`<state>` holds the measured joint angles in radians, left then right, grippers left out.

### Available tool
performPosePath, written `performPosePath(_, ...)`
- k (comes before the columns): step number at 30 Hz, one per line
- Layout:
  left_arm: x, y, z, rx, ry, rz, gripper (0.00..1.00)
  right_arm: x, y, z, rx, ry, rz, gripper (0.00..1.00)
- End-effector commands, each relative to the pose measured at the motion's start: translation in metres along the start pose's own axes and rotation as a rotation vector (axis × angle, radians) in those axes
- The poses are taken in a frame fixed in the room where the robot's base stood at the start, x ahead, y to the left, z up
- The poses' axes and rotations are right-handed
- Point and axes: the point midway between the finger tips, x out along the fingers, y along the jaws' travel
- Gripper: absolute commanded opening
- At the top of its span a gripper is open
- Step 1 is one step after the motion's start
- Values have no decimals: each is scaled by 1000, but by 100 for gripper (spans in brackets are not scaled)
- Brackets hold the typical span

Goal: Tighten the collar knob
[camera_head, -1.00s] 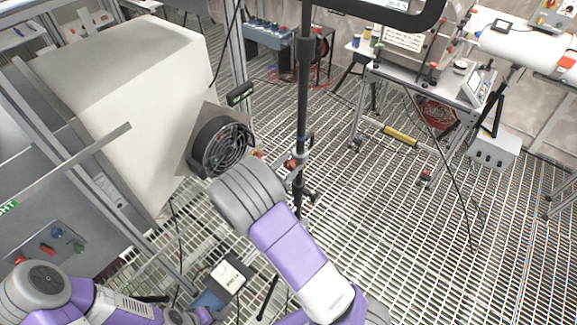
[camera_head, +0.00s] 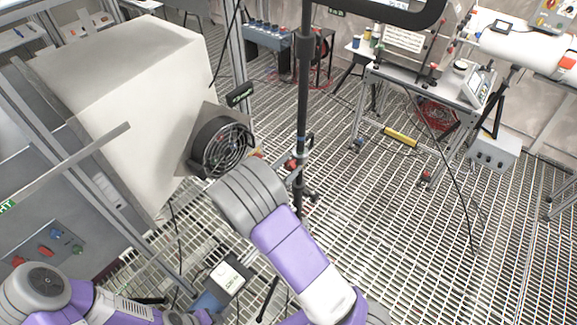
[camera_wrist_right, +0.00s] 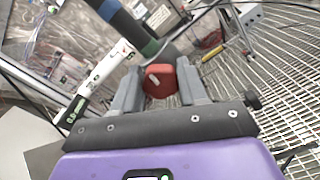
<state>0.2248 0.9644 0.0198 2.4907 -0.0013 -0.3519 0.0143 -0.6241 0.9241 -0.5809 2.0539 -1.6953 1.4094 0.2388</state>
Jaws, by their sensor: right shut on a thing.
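The red collar knob (camera_wrist_right: 160,82) sits between the two grey fingers of my right gripper (camera_wrist_right: 159,90) in the right wrist view, and the gripper is shut on it. A pale mark runs across the knob's face. In the head view the knob is a small red spot (camera_head: 291,164) at the collar on the dark upright pole (camera_head: 303,90). My right arm hides most of that gripper there. The pole also shows in the right wrist view (camera_wrist_right: 128,24), with blue and green bands. My left arm is at the lower left of the head view; its gripper is not visible.
A round black fan (camera_head: 222,148) on a large pale box (camera_head: 130,90) stands close left of my right wrist. A steel cart (camera_head: 420,85) stands back right. A small dark device (camera_head: 228,275) lies low on the grating. Open grating (camera_head: 400,240) spreads right.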

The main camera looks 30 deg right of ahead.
Motion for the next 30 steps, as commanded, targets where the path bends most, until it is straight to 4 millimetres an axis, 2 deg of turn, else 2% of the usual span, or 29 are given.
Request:
performPosePath(13,2,-1,0,0,0,0,43,0,-2,1,13,-3,-5,12)
performPosePath(14,2,-1,0,0,0,0,43,0,-2,1,13,-3,-5,45)
performPosePath(18,2,-1,0,0,0,0,43,0,-2,1,13,-3,-3,66)
performPosePath(26,2,-1,0,0,0,0,43,0,0,0,14,-1,-1,66)
performPosePath(30,3,-1,0,0,0,0,43,-11,0,-1,15,1,1,66)
